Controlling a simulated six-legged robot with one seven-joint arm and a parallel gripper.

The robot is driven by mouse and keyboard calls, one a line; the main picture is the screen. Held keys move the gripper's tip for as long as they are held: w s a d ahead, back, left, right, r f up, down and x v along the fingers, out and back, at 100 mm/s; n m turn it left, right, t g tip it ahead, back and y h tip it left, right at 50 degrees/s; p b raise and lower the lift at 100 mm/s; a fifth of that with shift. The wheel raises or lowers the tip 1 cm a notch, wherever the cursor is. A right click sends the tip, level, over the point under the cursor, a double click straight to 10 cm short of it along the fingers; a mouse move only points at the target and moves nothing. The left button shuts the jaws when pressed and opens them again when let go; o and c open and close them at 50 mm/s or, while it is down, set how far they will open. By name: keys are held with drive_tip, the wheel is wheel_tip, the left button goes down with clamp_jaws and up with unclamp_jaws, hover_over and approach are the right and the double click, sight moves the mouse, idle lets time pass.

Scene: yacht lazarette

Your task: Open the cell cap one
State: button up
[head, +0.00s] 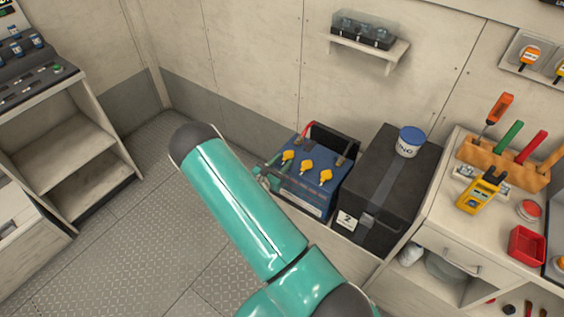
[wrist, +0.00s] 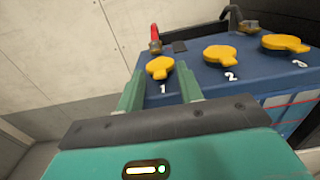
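A blue battery (head: 310,180) sits against the wall with its lid raised behind it. Three yellow cell caps stand on its top. Cell cap one (wrist: 160,67), above the printed 1, shows in the wrist view; it is the left one in the head view (head: 288,156). My gripper (wrist: 160,72) is open and empty, with its green fingers apart on either side of cap one in the picture. I cannot tell whether the tips reach around it. Caps two (wrist: 220,55) and three (wrist: 285,43) lie to the right. In the head view my arm partly hides the gripper.
A black box (head: 385,180) with a blue-lidded tub (head: 409,141) stands right of the battery. A red-booted terminal (wrist: 155,40) rises behind cap one. A tool bench (head: 460,215) stands at the right, a shelf unit (head: 70,150) at the left.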

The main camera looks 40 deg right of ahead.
drive_tip(key=shift+w+d, duration=0.1)
drive_tip(key=shift+d, duration=0.2)
drive_tip(key=c, duration=0.6)
